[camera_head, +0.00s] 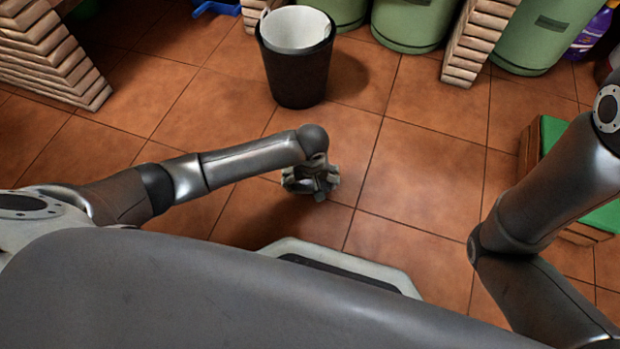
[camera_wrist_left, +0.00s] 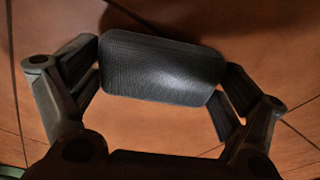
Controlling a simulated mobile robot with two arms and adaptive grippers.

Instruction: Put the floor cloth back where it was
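My left gripper (camera_head: 312,188) hangs over the tiled floor near the middle of the head view, its fingers pointing down. In the left wrist view, a dark grey, finely textured slab with rounded corners, which I take to be the folded floor cloth (camera_wrist_left: 160,70), lies between the two fingers of my left gripper (camera_wrist_left: 160,88). The fingers are spread wide and their tips meet its two ends. In the head view the cloth cannot be told apart from the gripper. My right arm comes in at the right; its gripper is out of the picture.
A black bin (camera_head: 298,75) with a white liner stands beyond the left gripper. Brick counter supports (camera_head: 50,50) and green containers (camera_head: 410,22) are at the back. A green-topped wooden box (camera_head: 548,135) is at the right. A blue item (camera_head: 216,8) lies at the back. The mid-floor is clear.

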